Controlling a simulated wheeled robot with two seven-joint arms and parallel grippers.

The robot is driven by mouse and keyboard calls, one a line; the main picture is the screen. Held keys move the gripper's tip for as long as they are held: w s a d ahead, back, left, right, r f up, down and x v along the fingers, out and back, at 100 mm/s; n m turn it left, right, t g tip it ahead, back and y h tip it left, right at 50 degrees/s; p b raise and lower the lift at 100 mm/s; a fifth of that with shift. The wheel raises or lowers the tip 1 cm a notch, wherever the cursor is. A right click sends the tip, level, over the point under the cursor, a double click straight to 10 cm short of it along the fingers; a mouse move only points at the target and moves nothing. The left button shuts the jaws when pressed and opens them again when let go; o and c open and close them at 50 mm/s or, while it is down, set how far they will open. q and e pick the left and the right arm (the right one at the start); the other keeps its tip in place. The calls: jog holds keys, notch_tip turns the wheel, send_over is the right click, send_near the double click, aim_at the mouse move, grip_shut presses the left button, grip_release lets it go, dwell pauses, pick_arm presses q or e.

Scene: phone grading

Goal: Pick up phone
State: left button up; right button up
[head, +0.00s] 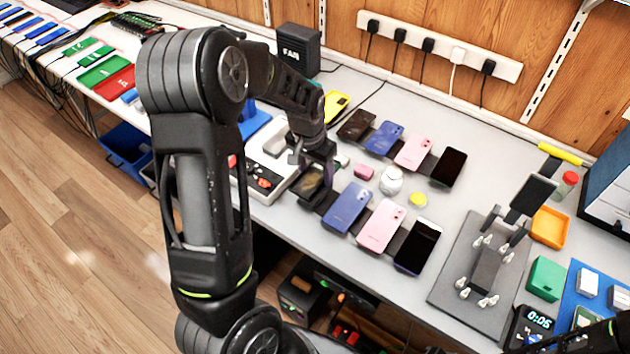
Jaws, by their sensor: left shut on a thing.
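My left gripper (316,172) reaches down to the bench and is shut on a dark phone (312,184) at the left end of the front row. The gripper partly hides this phone, and I cannot tell if it is lifted off its rest. To its right in the same row are a blue phone (347,206), a pink phone (381,226) and a black-screened phone (417,245). The back row holds a brown phone (356,125), a blue phone (384,138), a pink phone (413,153) and a black phone (449,167). My right gripper is not in view.
A small white jar (391,182), a pink block (364,173) and a yellow disc (418,200) sit between the rows. A grey mat (450,290) with a stand lies right. An orange tray (550,227) and green box (545,278) are beyond. A power strip (440,46) hangs behind.

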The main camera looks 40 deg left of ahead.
aim_at(315, 177)
pick_arm(q)
jog(key=shift+r, duration=2.25)
